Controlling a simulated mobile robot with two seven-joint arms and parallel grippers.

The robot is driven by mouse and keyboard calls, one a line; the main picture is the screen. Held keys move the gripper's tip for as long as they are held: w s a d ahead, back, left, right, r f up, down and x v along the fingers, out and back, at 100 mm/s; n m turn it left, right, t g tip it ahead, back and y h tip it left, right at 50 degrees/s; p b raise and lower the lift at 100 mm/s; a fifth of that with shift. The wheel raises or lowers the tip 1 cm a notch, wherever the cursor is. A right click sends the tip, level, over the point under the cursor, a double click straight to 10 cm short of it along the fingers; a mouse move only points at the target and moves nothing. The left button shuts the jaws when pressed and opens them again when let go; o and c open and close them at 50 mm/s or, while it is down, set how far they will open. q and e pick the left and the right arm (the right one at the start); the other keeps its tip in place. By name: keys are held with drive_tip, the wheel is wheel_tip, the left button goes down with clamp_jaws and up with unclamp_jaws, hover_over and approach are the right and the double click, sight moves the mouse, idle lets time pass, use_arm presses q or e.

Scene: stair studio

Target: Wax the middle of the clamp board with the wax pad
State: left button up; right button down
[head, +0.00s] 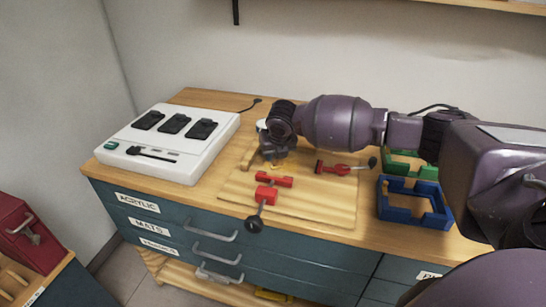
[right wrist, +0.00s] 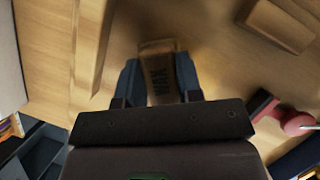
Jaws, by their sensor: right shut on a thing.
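The clamp board (head: 310,212) is a pale wooden board on the bench top, with red clamps (head: 266,195) that have black-knobbed handles along its front and right side. My right gripper (head: 272,160) is over the back left part of the board in the head view. In the head view my gripper and wrist mostly hide the pad. My left gripper is not in view.
A white device (head: 185,160) with black pads stands left of the board. A blue open frame (head: 415,212) and a green one (head: 405,160) stand to its right. A wall is behind the bench. In the wrist view, a red clamp part (right wrist: 262,106) is close on the right.

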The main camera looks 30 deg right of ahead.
drive_tip(key=shift+w+d+f+b, duration=0.1)
drive_tip(key=shift+w+d+b, duration=0.35)
drive_tip(key=shift+w+d, duration=0.9)
drive_tip(key=shift+d, duration=0.25)
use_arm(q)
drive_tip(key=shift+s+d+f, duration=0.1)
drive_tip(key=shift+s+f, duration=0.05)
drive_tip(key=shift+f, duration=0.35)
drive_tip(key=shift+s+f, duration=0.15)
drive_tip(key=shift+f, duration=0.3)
use_arm(e)
drive_tip(key=shift+d+r, duration=0.1)
drive_tip(key=shift+r, duration=0.25)
